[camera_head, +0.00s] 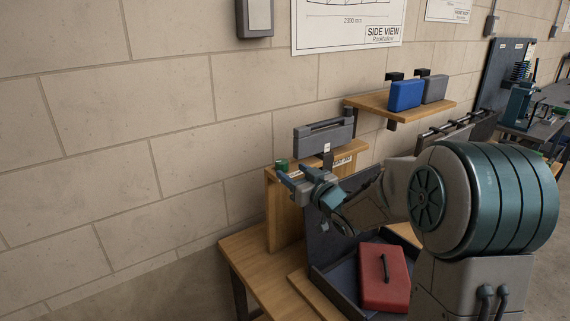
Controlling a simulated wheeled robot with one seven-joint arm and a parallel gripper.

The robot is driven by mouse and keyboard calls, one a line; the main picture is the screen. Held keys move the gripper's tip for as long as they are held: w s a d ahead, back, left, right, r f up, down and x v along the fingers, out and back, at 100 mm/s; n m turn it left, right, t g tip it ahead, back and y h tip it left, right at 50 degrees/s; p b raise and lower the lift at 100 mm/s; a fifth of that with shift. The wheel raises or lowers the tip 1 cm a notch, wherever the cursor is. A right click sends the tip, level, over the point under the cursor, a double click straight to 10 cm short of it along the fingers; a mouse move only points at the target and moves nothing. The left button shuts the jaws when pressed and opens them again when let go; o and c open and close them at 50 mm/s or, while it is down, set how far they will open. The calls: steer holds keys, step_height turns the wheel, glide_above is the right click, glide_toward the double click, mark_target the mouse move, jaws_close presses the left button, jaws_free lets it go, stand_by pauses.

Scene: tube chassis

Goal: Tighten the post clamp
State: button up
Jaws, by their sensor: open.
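I cannot pick out the post clamp for certain in the head view. A dark upright piece with a white label (327,156) stands just behind my gripper, below a grey handled case; I cannot tell whether it belongs to the clamp. I see nothing between the fingers. My wrist and arm hide part of the stand and the bench behind them.
The wooden stand (283,218) rises from the bench (252,262) near the wall and carries the grey case (324,140). A red toolbox (384,278) lies in a dark tray (336,284). A wall shelf (372,104) holds a blue box (405,95). The bench's left end is clear.

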mark_target(286, 167)
steer(key=x, duration=0.5)
steer(key=shift+p, duration=0.4)
steer(key=c, duration=1)
steer(key=shift+f+b, duration=0.1)
steer(key=shift+b, duration=0.2)
